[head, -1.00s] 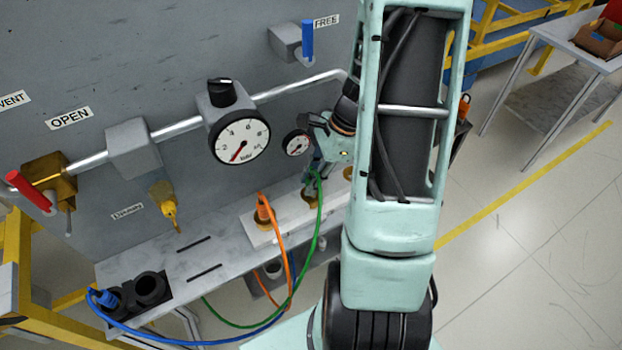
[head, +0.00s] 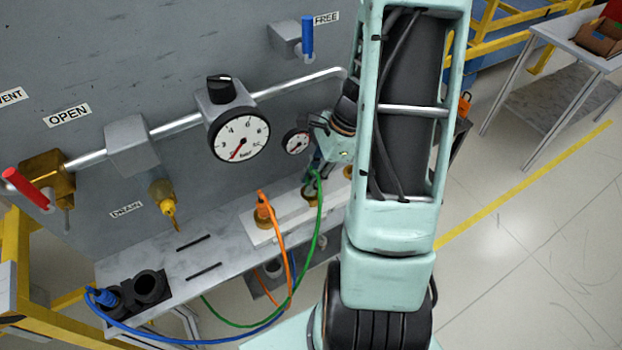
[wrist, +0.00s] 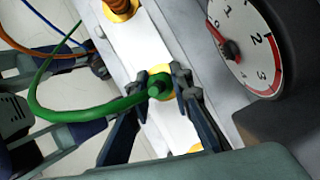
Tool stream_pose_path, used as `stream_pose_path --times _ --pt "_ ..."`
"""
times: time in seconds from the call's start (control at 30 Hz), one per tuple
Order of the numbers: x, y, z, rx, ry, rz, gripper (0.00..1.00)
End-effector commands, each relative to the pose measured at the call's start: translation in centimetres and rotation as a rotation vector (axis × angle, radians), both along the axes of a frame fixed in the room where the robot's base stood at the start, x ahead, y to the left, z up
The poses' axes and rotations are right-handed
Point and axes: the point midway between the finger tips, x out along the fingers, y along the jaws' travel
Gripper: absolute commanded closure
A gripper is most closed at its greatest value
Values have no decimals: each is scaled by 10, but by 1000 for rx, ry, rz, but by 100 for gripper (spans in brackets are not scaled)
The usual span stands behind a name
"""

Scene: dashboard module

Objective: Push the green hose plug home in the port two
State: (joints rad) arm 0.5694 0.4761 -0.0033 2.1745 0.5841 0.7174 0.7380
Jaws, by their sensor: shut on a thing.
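The green hose plug (wrist: 158,84) is between the fingers of my gripper (wrist: 164,88) in the wrist view, with its green hose curving away to the left. In the head view my gripper (head: 314,172) is shut on the plug over the middle brass port (head: 309,196) on the white block. The green hose (head: 319,215) hangs down from it. In the wrist view the brass port (wrist: 160,70) shows just behind the plug. The fingers and plug hide how deep the plug sits.
An orange plug (head: 264,208) sits in the port to the left, its hose close to the green one. A blue plug (head: 104,298) sits in a black holder. A large gauge (head: 239,135) and a small gauge (head: 297,142) are close to my gripper.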

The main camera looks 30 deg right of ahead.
Motion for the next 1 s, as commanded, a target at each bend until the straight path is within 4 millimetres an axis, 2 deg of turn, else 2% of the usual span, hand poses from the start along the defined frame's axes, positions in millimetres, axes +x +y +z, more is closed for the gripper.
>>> stream_pose_path --times 0.03,0.07,0.23,0.5,0.63,0.77,1.0 --pt "0 0 0 0 1 0 100" --pt "0 0 0 0 1 0 79" --pt "0 0 0 0 1 0 60" --pt "0 0 0 0 1 0 60" --pt "0 -3 7 0 -1 1 60" --pt "-2 -11 27 -3 -4 -1 60" --pt "-6 -31 75 -3 -5 0 60"
